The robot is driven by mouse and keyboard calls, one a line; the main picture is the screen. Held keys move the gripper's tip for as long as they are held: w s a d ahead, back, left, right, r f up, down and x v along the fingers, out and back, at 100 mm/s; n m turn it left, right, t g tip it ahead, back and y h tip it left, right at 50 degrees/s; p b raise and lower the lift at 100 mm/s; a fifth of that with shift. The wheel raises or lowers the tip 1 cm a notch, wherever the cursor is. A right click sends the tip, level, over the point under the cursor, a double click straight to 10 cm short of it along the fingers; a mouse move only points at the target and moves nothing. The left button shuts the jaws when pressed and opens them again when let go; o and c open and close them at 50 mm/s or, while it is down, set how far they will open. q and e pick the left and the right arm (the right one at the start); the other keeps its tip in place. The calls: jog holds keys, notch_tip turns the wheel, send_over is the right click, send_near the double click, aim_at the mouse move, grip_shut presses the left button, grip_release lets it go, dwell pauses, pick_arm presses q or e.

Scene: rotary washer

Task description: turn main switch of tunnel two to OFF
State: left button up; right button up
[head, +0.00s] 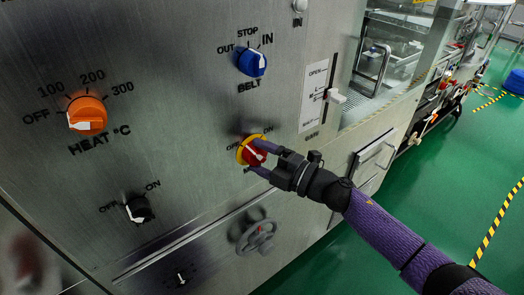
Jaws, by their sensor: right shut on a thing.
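A red rotary switch (254,154) on a yellow round plate sits on the steel front panel, with OFF marked at its upper left and ON at its upper right. White on the knob slants toward the upper left, near OFF. My right gripper (260,158) is shut on the red knob, with one finger above it and one below. The gripper covers part of the knob. My left gripper is not in view.
An orange HEAT knob (87,115), a blue BELT knob (252,63) and a black OFF/ON knob (138,209) are on the same steel panel (180,140). A white slide lever (335,96) is at right. A handwheel (256,237) sits below.

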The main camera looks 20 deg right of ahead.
jog(key=shift+n+g+h+p, duration=0.3)
jog(key=shift+n+p, duration=0.2)
jog(key=shift+n, duration=0.4)
jog(key=o, duration=1.1)
jog(key=v, duration=1)
